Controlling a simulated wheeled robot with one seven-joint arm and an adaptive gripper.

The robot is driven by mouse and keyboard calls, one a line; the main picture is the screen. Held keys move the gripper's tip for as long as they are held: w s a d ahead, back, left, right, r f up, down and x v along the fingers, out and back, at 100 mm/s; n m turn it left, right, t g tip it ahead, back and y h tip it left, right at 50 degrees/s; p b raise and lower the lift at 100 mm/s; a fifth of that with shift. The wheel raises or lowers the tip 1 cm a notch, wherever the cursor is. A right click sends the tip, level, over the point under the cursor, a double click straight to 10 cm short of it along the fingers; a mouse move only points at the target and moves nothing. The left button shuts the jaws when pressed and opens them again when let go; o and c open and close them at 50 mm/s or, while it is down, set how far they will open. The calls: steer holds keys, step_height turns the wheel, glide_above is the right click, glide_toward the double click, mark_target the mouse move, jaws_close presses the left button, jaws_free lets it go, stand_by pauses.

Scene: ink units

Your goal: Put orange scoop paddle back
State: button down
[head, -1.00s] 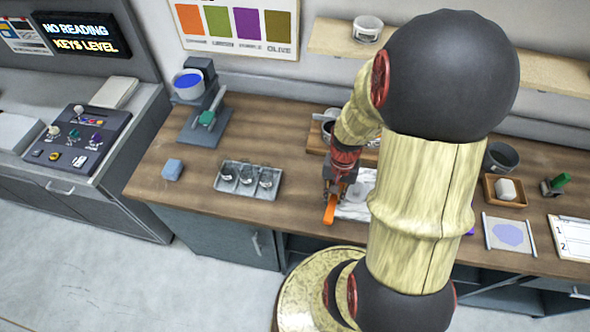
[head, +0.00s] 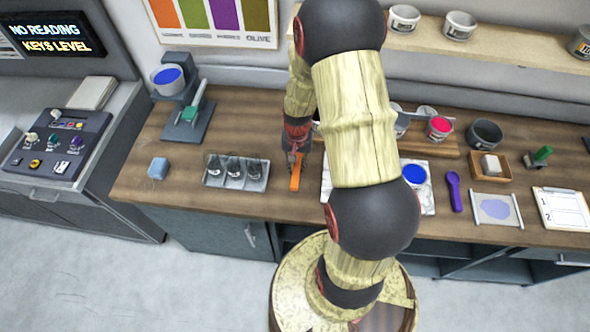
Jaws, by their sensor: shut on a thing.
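The orange scoop paddle (head: 296,181) shows below my gripper (head: 293,162), near the front of the wooden counter (head: 150,195). My gripper is shut on it, though the fingers are small and partly dark in this view. I cannot tell whether the paddle touches the counter. It is between a grey tray (head: 237,183) on the left and a white sheet (head: 428,203), partly hidden by my arm, on the right. A purple scoop paddle (head: 454,192) lies farther right.
A pink tub (head: 438,128) and a dark pot (head: 485,136) stand behind. My arm hides the middle of the counter.

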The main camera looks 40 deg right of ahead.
mark_target(295, 166)
steer(key=shift+w+f, duration=0.25)
steer(key=shift+f, duration=0.15)
steer(key=shift+w+f, duration=0.15)
steer(key=shift+f, duration=1.45)
steer(key=shift+f, duration=0.15)
steer(key=c, duration=1.7)
jaws_free()
steer(key=shift+r, duration=0.2)
